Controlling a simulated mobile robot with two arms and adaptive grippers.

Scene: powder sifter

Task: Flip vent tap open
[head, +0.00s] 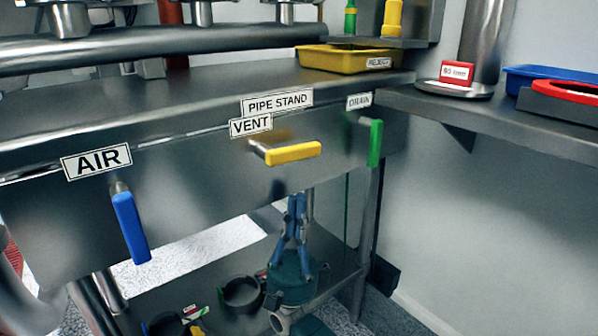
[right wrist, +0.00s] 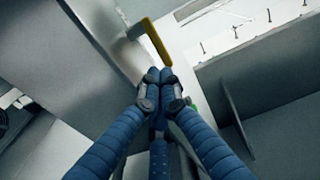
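The vent tap's yellow handle (head: 293,153) lies level, pointing right, under the VENT label (head: 250,126) on the steel bench front. It also shows in the right wrist view (right wrist: 156,42), just beyond my fingertips. My right gripper (head: 297,200) has blue fingers pointing up and appears below the yellow handle in the head view, with a visible gap. In the right wrist view its fingertips (right wrist: 160,76) are together with nothing seen between them. My left gripper is not in view.
A blue handle (head: 131,228) hangs down under the AIR label (head: 97,162). A green handle (head: 375,143) hangs down under the DRAIN label (head: 359,101). A yellow tray (head: 345,61) stands on the bench top. A lower shelf (head: 335,270) holds dark round parts.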

